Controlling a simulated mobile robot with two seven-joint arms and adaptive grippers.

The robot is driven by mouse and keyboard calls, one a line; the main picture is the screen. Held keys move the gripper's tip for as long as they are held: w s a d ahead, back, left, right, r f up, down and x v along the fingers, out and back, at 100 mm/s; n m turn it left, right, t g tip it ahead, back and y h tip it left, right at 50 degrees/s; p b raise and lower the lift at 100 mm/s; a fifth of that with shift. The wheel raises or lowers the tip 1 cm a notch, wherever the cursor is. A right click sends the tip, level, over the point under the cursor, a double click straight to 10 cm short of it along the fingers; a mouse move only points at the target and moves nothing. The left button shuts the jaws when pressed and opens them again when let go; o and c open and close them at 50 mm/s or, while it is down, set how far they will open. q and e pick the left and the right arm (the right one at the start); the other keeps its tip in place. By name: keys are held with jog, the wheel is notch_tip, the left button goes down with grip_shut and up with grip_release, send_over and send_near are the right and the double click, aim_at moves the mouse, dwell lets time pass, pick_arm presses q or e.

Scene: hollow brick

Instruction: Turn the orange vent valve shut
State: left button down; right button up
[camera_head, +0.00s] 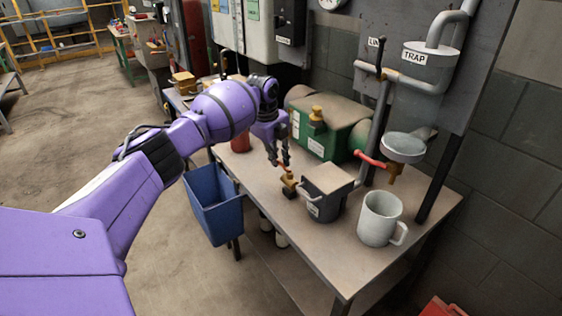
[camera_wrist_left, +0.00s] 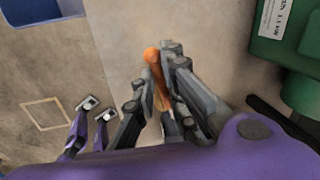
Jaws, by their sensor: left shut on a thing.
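The orange vent valve shows in the head view as a small orange handle (camera_head: 282,167) over a brass body (camera_head: 289,185), beside a dark grey box on the table. In the left wrist view the orange handle (camera_wrist_left: 152,56) has a rounded end and stands between the fingers. My left gripper (camera_head: 279,160) reaches down over the valve from the far left side. In the left wrist view its fingers (camera_wrist_left: 156,88) are closed around the handle, which hides part of it. My right gripper is not seen in the head view.
The dark grey box (camera_head: 327,184) and a grey mug (camera_head: 379,217) stand on the table (camera_head: 320,247). A green tank (camera_head: 324,127) is behind. A red lever (camera_head: 370,160) juts out below the trap pipe. A blue bin (camera_head: 213,205) hangs at the table's left side.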

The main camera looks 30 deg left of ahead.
pick_arm(q)
jog(key=shift+w+r+m, duration=0.1)
jog(key=shift+w+m, duration=0.25)
jog(key=shift+m, duration=0.05)
jog(key=shift+w+d+r+m+b, duration=0.1)
jog(key=shift+w+m+b, duration=0.05)
jog(key=shift+m+b, duration=0.3)
jog(key=c, duration=1.8)
grip_release()
jog(key=shift+d, duration=0.1)
jog(key=shift+c, duration=0.2)
notch_tip(320, 180, up, 12)
jog(key=s+a, duration=0.1)
jog(key=s, duration=0.1)
jog(key=shift+f, duration=0.2)
jog(key=shift+s, duration=0.1)
